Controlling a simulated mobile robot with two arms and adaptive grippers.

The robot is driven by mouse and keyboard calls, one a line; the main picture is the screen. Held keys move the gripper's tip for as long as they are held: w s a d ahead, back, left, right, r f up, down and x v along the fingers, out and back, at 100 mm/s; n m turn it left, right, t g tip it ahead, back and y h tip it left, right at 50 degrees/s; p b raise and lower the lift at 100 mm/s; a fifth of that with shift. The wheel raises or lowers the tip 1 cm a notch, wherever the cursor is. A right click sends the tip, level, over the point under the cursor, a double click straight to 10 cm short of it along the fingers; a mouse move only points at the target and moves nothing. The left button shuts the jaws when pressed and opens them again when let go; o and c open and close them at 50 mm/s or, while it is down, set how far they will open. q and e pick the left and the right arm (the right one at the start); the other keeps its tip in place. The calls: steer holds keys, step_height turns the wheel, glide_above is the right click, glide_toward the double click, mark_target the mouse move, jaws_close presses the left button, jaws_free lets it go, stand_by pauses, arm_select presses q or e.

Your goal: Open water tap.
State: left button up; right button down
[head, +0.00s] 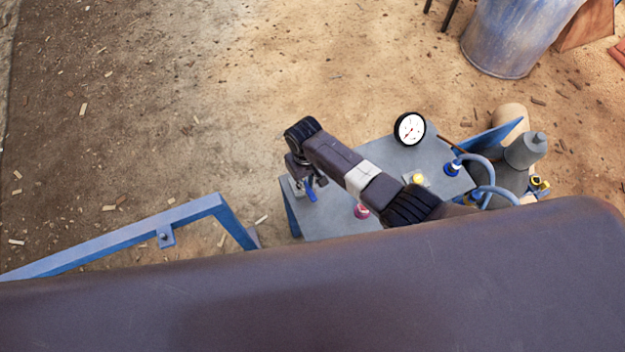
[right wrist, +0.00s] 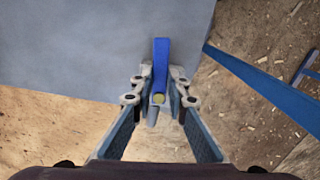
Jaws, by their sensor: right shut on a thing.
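The water tap has a blue lever handle (right wrist: 161,60), which sticks up between my fingers in the right wrist view. In the head view the blue lever (head: 310,192) shows at the left edge of the grey panel, just below my right wrist. My right gripper (right wrist: 160,82) is shut on the lever, with one finger on each side of it. In the head view the right gripper (head: 321,181) is mostly hidden under my arm. The tap body is largely hidden. My left gripper is in neither view.
The grey panel (head: 335,222) carries a round gauge (head: 410,129), a yellow button (head: 418,179) and a pink knob (head: 361,211). Blue hoses (head: 478,165) lie to the right. A blue rail (head: 130,235) stands at left. Open dirt floor lies beyond; a blue barrel (head: 510,38) stands far right.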

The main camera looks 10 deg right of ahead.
steer(key=shift+a+m, duration=0.2)
steer(key=shift+m, duration=0.7)
steer(key=c, duration=1.9)
jaws_free()
step_height(320, 180, up, 12)
steer(key=shift+r, duration=0.1)
